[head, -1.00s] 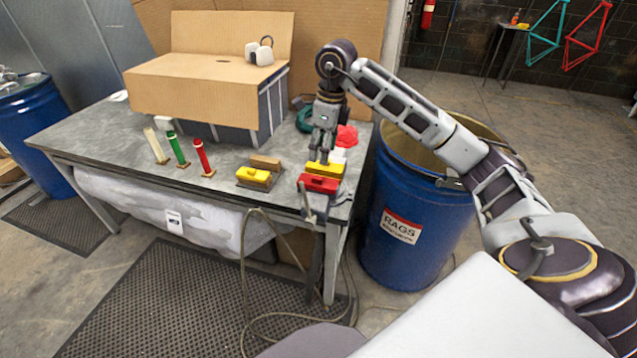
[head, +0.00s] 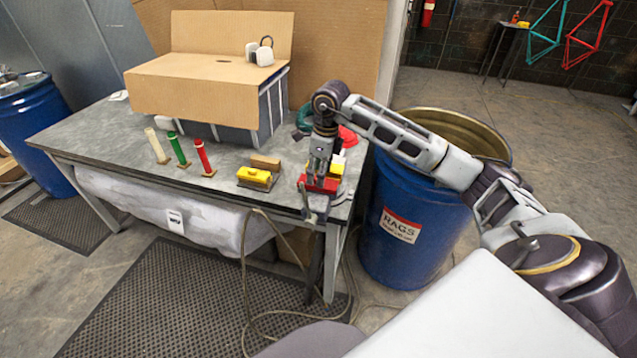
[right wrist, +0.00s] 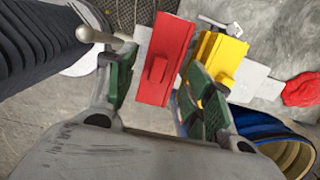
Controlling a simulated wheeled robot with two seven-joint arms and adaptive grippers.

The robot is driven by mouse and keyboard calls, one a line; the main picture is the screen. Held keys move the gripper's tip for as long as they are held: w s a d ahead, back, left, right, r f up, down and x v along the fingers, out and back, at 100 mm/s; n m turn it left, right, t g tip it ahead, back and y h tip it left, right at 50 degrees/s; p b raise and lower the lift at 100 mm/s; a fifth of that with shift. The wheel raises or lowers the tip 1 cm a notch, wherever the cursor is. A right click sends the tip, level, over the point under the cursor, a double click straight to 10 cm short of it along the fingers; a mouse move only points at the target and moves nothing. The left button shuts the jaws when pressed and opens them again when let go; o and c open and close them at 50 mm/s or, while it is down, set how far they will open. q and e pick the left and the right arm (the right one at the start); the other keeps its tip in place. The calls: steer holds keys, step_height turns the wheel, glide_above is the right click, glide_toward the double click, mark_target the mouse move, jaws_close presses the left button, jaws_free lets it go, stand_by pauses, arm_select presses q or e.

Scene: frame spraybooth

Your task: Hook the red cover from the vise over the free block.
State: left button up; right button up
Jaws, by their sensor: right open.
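The red cover (head: 329,187) sits on the vise (head: 312,213) at the front right corner of the table. It has a raised rib and lies between my right gripper's fingers in the right wrist view (right wrist: 157,72). My right gripper (head: 318,178) is open, pointing down over the red cover with a finger on each side; I cannot tell whether they touch it. A yellow cover (right wrist: 222,58) is right beside the red one, close to one finger. A bare tan block (head: 265,162) stands left of the vise, behind another yellow-covered block (head: 254,178). My left gripper is out of view.
White, green and red upright posts (head: 203,157) stand on the table's left half. A cardboard-topped bin (head: 205,90) is at the back. A red rag (head: 347,136) lies behind the vise. A blue rags drum (head: 395,190) stands right of the table.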

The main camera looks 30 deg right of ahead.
steer(key=shift+f, duration=0.1)
steer(key=shift+w+f+p, duration=0.1)
steer(key=shift+f+p, duration=0.5)
steer(key=shift+f, duration=0.55)
steer(key=shift+w+f+p, duration=0.2)
steer(key=shift+f+p, duration=0.1)
steer(key=shift+f, duration=1.05)
steer(key=shift+c, duration=0.4)
steer(key=c, duration=0.7)
